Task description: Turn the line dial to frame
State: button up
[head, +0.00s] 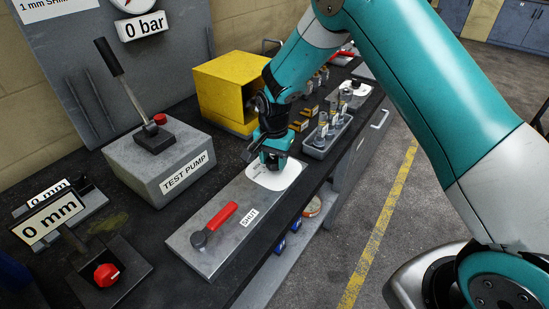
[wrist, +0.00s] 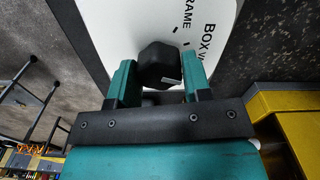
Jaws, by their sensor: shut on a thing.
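The line dial is a dark faceted knob (wrist: 157,62) on a white plate (wrist: 120,25). In the wrist view, the plate carries the printed words "FRAME" and "BOX", the latter cut off, with small tick marks near the knob. A short white mark shows on the knob's lower right; I cannot tell surely which label it points at. My gripper (wrist: 158,80) has its two teal fingers shut on the knob, one on each side. In the head view, my gripper (head: 273,162) is lowered onto the white plate (head: 287,179), and it hides the knob.
A red-handled valve (head: 221,216) marked "SHUT" lies on the same grey panel. A test pump (head: 157,160) stands left, and a yellow box (head: 225,85) stands close behind my gripper. A grey tray (head: 322,140) with fittings is to the right. A 0 mm gauge (head: 48,222) stands front left.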

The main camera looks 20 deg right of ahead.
aim_at(274, 159)
jog(key=n+b, duration=0.1)
jog(key=n, duration=0.2)
jog(key=shift+n, duration=0.3)
jog(key=n+b, duration=0.1)
jog(key=n, duration=0.3)
jog(key=shift+w+n, duration=0.1)
jog(key=shift+n, duration=0.2)
jog(key=n+b, duration=0.1)
jog(key=n, duration=0.3)
jog(key=shift+n, duration=1.8)
jog(key=shift+r, duration=0.1)
jog(key=o, duration=0.9)
notch_tip(274, 159, up, 17)
jog(key=b, duration=0.2)
jog(key=shift+r+b, duration=0.15)
jog(key=shift+b, duration=0.25)
